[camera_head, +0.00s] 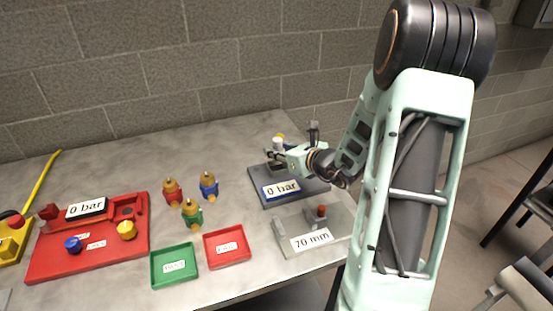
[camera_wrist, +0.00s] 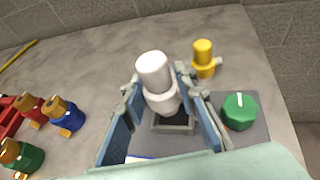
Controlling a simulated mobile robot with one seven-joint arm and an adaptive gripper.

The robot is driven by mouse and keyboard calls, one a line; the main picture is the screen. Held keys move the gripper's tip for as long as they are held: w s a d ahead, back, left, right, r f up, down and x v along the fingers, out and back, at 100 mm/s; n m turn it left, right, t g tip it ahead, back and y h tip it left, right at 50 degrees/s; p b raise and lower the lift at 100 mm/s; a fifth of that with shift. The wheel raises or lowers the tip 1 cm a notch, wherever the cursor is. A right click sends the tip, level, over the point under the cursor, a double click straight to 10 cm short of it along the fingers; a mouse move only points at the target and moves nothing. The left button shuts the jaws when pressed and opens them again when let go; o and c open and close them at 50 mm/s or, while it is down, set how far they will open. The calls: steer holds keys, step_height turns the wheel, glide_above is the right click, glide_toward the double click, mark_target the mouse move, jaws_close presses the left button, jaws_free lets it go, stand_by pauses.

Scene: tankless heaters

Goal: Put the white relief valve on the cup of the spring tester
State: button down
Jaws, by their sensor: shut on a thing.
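The white relief valve (camera_wrist: 155,80) is upright between the fingers of my gripper (camera_wrist: 155,95), which is shut on it. Its top (camera_head: 277,143) shows in the head view, at the back left of the grey tester (camera_head: 318,186) with a "0 bar" display. In the wrist view, a square grey cup with a dark middle (camera_wrist: 172,124) lies just below the valve's lower end. The valve covers part of the cup, and I cannot tell whether they touch. The tester's plate also carries a green knob (camera_wrist: 239,110) right of the cup.
A yellow valve (camera_wrist: 204,58) stands close behind the tester. Red (camera_head: 172,192), blue (camera_head: 208,185) and green (camera_head: 191,213) valves stand left. A 70 mm gauge (camera_head: 335,228), green tray (camera_head: 157,273), red tray (camera_head: 246,256) and red panel (camera_head: 60,268) are nearer the front.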

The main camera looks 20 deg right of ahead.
mark_target(277, 161)
steer(key=shift+w+f, duration=0.3)
steer(key=shift+f, duration=0.05)
steer(key=shift+w+f, duration=0.1)
steer(key=shift+f, duration=1.5)
steer(key=shift+f, duration=0.1)
steer(key=shift+f+b, duration=0.2)
steer(key=shift+b, duration=0.3)
steer(key=c, duration=1.5)
jaws_free()
steer(key=shift+f, duration=0.1)
steer(key=shift+c, duration=0.2)
steer(key=shift+d, duration=0.1)
steer(key=shift+r+p, duration=0.4)
steer(key=shift+p, duration=0.15)
steer(key=v, duration=1.2)
steer(key=shift+f, duration=0.1)
